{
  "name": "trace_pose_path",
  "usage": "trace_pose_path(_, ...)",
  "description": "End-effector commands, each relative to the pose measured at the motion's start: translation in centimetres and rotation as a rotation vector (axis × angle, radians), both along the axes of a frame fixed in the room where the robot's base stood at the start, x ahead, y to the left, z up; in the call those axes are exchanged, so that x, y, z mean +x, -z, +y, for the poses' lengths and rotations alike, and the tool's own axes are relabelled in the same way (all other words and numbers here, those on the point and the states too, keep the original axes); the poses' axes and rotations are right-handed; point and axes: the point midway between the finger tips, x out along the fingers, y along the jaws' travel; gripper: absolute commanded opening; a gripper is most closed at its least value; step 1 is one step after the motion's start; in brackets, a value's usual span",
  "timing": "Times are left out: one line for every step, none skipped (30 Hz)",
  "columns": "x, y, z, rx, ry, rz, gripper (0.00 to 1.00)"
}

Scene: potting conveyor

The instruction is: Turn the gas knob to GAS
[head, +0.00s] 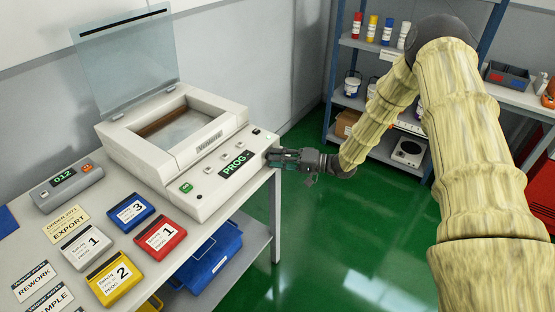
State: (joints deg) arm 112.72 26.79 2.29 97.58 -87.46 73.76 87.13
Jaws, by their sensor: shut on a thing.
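A white vacuum chamber machine (215,150) with its clear lid (125,65) raised stands on the table. Its sloping front panel has a PROG display (235,164), a green button (186,188) and several small pale buttons. My gripper (272,157) reaches in from the right, level with the right end of this panel. Its fingers are shut on the gas knob there. The fingers hide the knob, so its pointing direction and any GAS marking cannot be read.
Coloured program cards, among them a blue one (132,212), a red one (160,237) and a yellow one (115,277), lie on the table in front. A small D12 display unit (65,184) stands at left. Blue-framed shelves (350,103) stand behind my arm. Green floor is open at right.

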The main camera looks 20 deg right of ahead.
Motion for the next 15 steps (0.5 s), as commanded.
trace_pose_path(0.17,-0.03,-0.19,0.01,0.004,0.005,0.0)
trace_pose_path(0.17,-0.04,-0.19,0.017,0.005,0.011,0.0)
trace_pose_path(0.17,-0.05,-0.19,0.025,0.004,0.017,0.0)
trace_pose_path(0.17,-0.06,-0.19,0.029,0.005,0.02,0.0)
trace_pose_path(0.18,-0.06,-0.19,0.033,0.005,0.022,0.0)
trace_pose_path(0.18,-0.06,-0.19,0.036,0.005,0.025,0.0)
trace_pose_path(0.19,-0.07,-0.2,0.038,0.004,0.027,0.0)
trace_pose_path(0.19,-0.07,-0.2,0.04,0.004,0.029,0.0)
trace_pose_path(0.19,-0.08,-0.19,0.043,0.005,0.031,0.0)
trace_pose_path(0.19,-0.08,-0.19,0.043,0.005,0.031,0.0)
trace_pose_path(0.19,-0.09,-0.18,0.044,0.005,0.031,0.0)
trace_pose_path(0.19,-0.09,-0.18,0.044,0.005,0.032,0.0)
trace_pose_path(0.19,-0.1,-0.18,0.044,0.004,0.032,0.0)
trace_pose_path(0.18,-0.1,-0.17,0.044,0.004,0.032,0.0)
trace_pose_path(0.18,-0.1,-0.16,0.044,0.004,0.032,0.0)
